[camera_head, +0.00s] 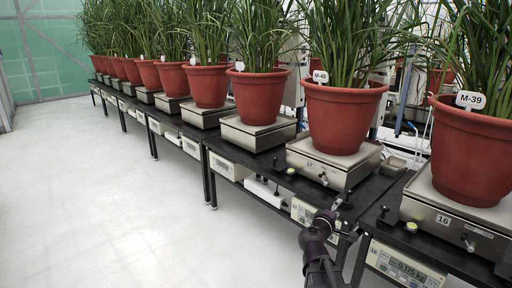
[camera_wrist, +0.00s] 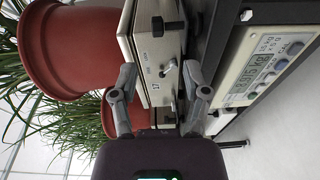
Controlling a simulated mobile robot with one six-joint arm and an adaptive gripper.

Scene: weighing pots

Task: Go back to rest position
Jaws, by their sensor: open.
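My gripper (camera_head: 331,214) is in front of the black bench edge, below the scale marked 17. In the wrist view my gripper (camera_wrist: 163,85) is open, its two fingers spread apart with nothing held between them. The metal scale (camera_head: 335,169) marked 17 carries a red pot (camera_head: 341,118) with a label reading M-45. The wrist view shows a scale (camera_wrist: 150,50) sideways just beyond the fingers, with a red pot (camera_wrist: 75,45) on it. Whether the fingertips touch the scale cannot be told.
A display unit (camera_wrist: 265,65) sits under the bench edge beside the gripper. Scale 16 (camera_head: 455,221) with pot M-39 (camera_head: 472,155) stands at the right. Several more potted plants on scales line the bench toward the back left. The white floor (camera_head: 100,200) at the left is clear.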

